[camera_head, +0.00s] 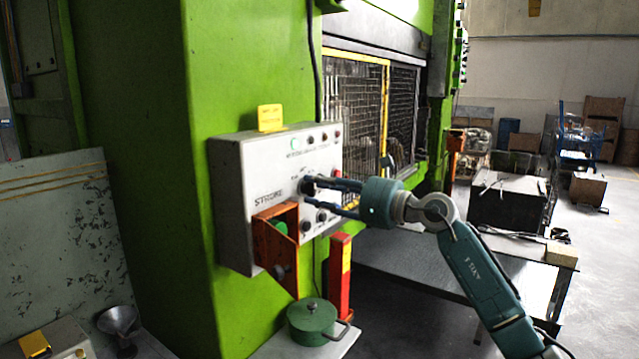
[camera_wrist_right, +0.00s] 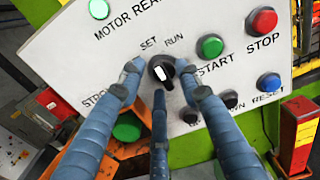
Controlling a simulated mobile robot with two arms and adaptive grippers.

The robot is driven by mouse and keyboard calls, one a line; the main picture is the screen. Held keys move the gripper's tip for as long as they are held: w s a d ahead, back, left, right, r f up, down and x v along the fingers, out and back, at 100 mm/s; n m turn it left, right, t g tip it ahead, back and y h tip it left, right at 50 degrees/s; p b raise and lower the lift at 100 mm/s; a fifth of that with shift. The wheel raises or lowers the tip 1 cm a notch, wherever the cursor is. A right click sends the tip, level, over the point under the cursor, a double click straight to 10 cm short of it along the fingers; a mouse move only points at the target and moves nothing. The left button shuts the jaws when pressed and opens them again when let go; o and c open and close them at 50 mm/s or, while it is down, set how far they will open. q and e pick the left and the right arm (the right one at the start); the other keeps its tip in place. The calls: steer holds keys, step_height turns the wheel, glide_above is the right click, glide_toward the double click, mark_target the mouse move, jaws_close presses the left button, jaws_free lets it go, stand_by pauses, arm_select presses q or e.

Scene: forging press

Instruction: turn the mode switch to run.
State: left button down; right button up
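The mode switch (camera_wrist_right: 161,71) is a round black knob with a white mark, on the pale control panel (camera_head: 234,179). In the right wrist view SET is printed above it to the left and RUN above it to the right. I cannot tell surely which label the knob points at. My right gripper (camera_head: 309,190) is at the panel face. In the wrist view its three fingers (camera_wrist_right: 160,79) are spread around the knob, with gaps showing between fingertips and knob. In the head view the fingers hide most of the knob. My left gripper is not in view.
Close by are the green START button (camera_wrist_right: 211,46), red STOP button (camera_wrist_right: 262,21) and blue RESET button (camera_wrist_right: 269,83). An orange bracket (camera_head: 272,238) shields a green button at the panel's lower left. A red post (camera_head: 340,275) and green pot (camera_head: 312,322) stand below.

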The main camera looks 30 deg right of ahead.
steer(key=shift+c, duration=0.3)
jaws_close()
steer(key=m+p, duration=0.1)
steer(key=m, duration=0.1)
steer(key=m+p, duration=0.1)
steer(key=m, duration=0.1)
steer(key=shift+d+r+m, duration=0.15)
steer(key=shift+r+m, duration=0.05)
steer(key=shift+m, duration=0.1)
steer(key=shift+m+p, duration=1)
steer(key=shift+m, duration=1.3)
steer(key=shift+o, duration=0.3)
jaws_free()
steer(key=shift+d+f, duration=0.1)
